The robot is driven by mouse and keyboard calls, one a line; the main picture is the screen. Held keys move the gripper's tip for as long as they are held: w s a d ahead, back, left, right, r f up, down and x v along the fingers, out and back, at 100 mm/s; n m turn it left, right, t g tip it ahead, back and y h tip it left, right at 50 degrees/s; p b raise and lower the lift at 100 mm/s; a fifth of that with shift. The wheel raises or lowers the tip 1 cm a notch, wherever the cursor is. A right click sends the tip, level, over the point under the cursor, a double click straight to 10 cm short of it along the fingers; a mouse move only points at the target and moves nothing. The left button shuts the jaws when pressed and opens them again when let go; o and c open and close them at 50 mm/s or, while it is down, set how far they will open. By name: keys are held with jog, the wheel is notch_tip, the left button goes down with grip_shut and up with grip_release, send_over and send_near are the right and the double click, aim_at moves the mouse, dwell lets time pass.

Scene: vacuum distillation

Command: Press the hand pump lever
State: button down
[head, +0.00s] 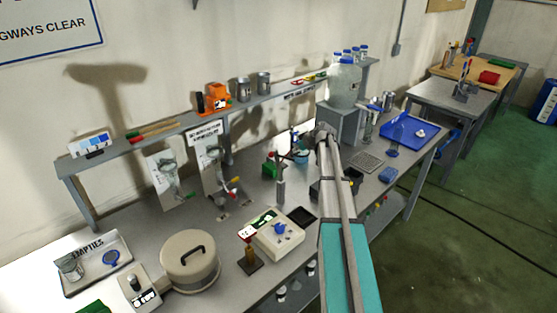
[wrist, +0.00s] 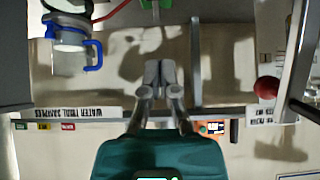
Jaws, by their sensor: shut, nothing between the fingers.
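In the wrist view, which looks toward the wall upside down, a red ball knob (wrist: 267,87) shows at the right beside a slanted grey metal bar (wrist: 299,50). It may be the pump lever, but I cannot tell for sure. My gripper (wrist: 160,66) is shut and empty, well to the left of the knob in that view. In the head view a grey upright cylinder (head: 281,190) stands on the bench left of my arm and may be the pump. My arm's end (head: 323,135) is above the back of the bench; the fingertips are not clear there.
A large carboy (head: 345,82) on a grey block stands right of my arm's end. The wall shelf (head: 180,128) runs behind. A white instrument (head: 278,233) and a round lidded vessel (head: 190,262) stand at the front left. A blue tray (head: 425,127) lies at the right.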

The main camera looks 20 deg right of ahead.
jog(key=shift+w+d+r, duration=0.1)
jog(key=shift+w+d, duration=0.2)
jog(key=shift+d, duration=0.05)
jog(key=shift+w+a, duration=0.15)
jog(key=b, duration=0.7)
send_over(285, 166)
notch_tip(285, 166, down, 7)
jog(key=shift+f, duration=0.2)
jog(key=shift+f+b, duration=1.8)
jog(key=shift+b, duration=0.2)
jog(key=shift+f, duration=0.1)
